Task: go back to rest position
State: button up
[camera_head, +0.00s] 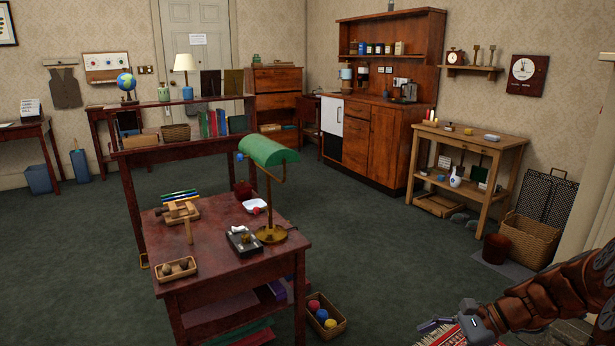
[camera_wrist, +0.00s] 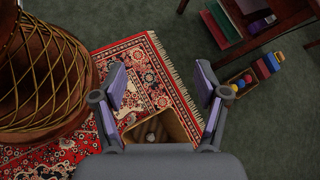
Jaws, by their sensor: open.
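My gripper (camera_head: 450,324) is at the lower right in the head view, low beside the reddish desk (camera_head: 236,263). In the wrist view my gripper (camera_wrist: 160,95) is open, with its two fingers spread apart and nothing between them. Below and beyond the fingers lie a red patterned rug (camera_wrist: 145,70) and an open-topped box (camera_wrist: 175,127) with a small pale object (camera_wrist: 151,137) in it. The box is partly hidden by my gripper.
A round base with a wire-like cage (camera_wrist: 45,80) stands close at left in the wrist view. The desk carries a green lamp (camera_head: 268,151). A basket of balls (camera_head: 322,319) sits on the floor beside it. Green carpet (camera_head: 375,245) is clear between desk and side table (camera_head: 470,150).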

jog(key=s+a+r+n+g+h+p, duration=0.2)
jog(key=s+a+r+n+p, duration=0.2)
jog(key=s+a+r+p, duration=0.4)
jog(key=s+a+r+n+g+h+p, duration=0.25)
jog(key=s+r+n+p, duration=0.2)
jog(key=r, duration=0.65)
jog(key=s+r+n+t+h+p, duration=0.1)
jog(key=s+r+n+h+p, duration=0.5)
jog(key=s+r+p, duration=0.7)
jog(key=s+r+n, duration=0.1)
jog(key=s, duration=0.2)
jog(key=shift+d+r, duration=0.15)
jog(key=shift+d, duration=0.25)
jog(key=shift+s+d+r+n+p, duration=0.1)
jog(key=shift+s+d+n+p, duration=0.15)
jog(key=shift+p, duration=0.05)
jog(key=shift+c, duration=0.2)
